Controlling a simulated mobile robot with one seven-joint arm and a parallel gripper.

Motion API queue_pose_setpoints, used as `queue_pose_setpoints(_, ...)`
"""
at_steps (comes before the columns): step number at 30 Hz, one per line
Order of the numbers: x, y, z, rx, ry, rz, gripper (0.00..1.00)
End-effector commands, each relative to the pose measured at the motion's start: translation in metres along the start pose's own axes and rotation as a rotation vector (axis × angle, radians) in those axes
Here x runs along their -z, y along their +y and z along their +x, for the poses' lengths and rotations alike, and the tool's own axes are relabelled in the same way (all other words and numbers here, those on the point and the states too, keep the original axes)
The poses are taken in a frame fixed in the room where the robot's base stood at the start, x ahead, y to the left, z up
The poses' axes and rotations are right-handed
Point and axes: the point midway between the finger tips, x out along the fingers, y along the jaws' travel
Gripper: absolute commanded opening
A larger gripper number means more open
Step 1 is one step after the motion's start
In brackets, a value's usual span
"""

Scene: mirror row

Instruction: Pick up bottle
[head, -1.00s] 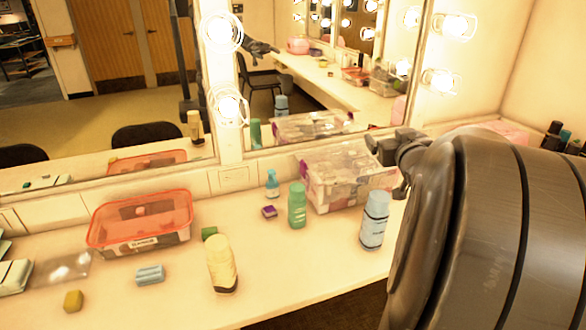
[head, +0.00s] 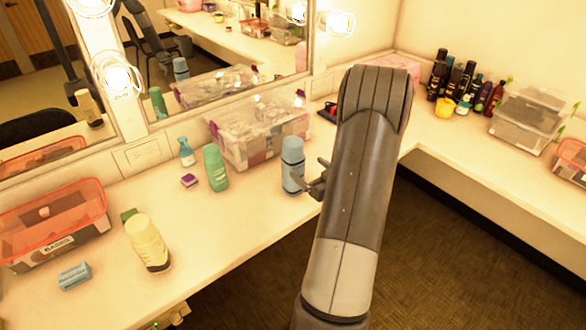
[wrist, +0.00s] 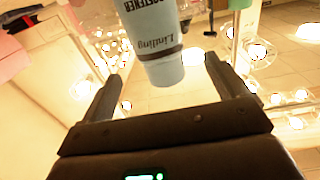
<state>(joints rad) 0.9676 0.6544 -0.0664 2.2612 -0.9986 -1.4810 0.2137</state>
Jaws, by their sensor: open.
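A light blue bottle (head: 292,158) with a dark band stands upright on the counter (head: 235,240), in front of the clear plastic box. My gripper (head: 308,173) is open right beside it, with its fingers toward the bottle. In the wrist view the blue bottle (wrist: 153,40) shows upside down, with its printed label, beyond and between the spread fingers (wrist: 163,72). I cannot tell whether a finger touches it. A green bottle (head: 215,168), a cream-yellow bottle (head: 148,243) and a small blue bottle (head: 186,152) stand further left.
The clear box (head: 262,138) stands just behind the blue bottle, against the mirror wall. An orange-rimmed box (head: 50,235), a blue sponge-like block (head: 74,276) and a purple block (head: 189,180) lie left. Dark bottles (head: 455,78) and clear boxes (head: 530,118) crowd the right counter.

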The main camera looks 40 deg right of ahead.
Motion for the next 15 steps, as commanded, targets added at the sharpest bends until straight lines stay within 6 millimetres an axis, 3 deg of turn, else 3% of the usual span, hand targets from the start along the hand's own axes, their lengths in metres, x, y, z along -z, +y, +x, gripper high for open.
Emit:
queue_pose_setpoints(1, -0.012, 0.000, 0.000, -0.001, -0.002, 0.004, 0.91)
queue_pose_setpoints(5, -0.027, 0.000, 0.000, -0.001, 0.000, 0.001, 0.91)
queue_pose_setpoints(10, -0.030, 0.000, 0.009, 0.002, 0.001, -0.003, 0.91)
queue_pose_setpoints(15, -0.030, -0.001, 0.034, 0.004, 0.001, -0.003, 0.91)
